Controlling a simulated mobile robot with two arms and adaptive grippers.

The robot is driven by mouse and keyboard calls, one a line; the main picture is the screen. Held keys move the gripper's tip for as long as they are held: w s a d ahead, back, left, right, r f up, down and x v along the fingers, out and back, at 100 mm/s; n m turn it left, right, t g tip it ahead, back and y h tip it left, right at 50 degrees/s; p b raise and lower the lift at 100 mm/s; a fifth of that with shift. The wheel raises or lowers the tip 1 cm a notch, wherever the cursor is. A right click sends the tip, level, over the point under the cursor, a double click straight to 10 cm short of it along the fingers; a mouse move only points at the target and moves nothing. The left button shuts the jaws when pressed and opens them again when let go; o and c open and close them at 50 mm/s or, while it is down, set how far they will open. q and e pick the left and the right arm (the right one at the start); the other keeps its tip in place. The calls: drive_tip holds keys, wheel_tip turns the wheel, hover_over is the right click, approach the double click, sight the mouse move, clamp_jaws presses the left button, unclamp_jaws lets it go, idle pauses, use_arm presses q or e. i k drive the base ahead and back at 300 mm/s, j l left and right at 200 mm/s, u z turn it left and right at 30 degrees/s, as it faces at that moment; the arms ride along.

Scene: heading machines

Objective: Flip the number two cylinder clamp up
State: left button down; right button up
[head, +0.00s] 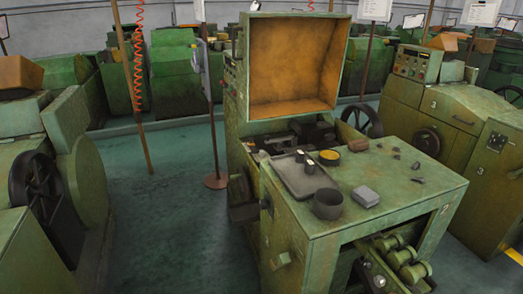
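The nearest green heading machine (300,215) stands in the middle, with a small pale mark that looks like a 2 on its right front side. A row of short green cylindrical parts (402,257) shows low on its front at the bottom of the view. A dark round part (379,282) sits to their left at the frame's bottom edge. I cannot tell which of these is the clamp or how it is set. Neither of my grippers is in view.
The machine's hood (292,60) is open, showing an orange inside. Its top carries a grey tray (298,180), a dark cup (328,204) and a grey block (365,196). A machine marked 3 (428,95) stands right. Open floor (165,215) lies left.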

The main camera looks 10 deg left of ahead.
sight(280, 139)
drive_tip(key=i+j+z, duration=0.1)
drive_tip(key=z, duration=0.7)
drive_tip(key=i+j+z, duration=0.2)
drive_tip(key=j+z, duration=0.15)
drive_tip(key=j, duration=0.35)
drive_tip(key=i+j+z, duration=0.1)
drive_tip(key=j+z, duration=0.2)
drive_tip(key=j, duration=0.4)
drive_tip(key=j+z, duration=0.35)
drive_tip(key=j, duration=2.6)
drive_tip(key=i+z, duration=0.05)
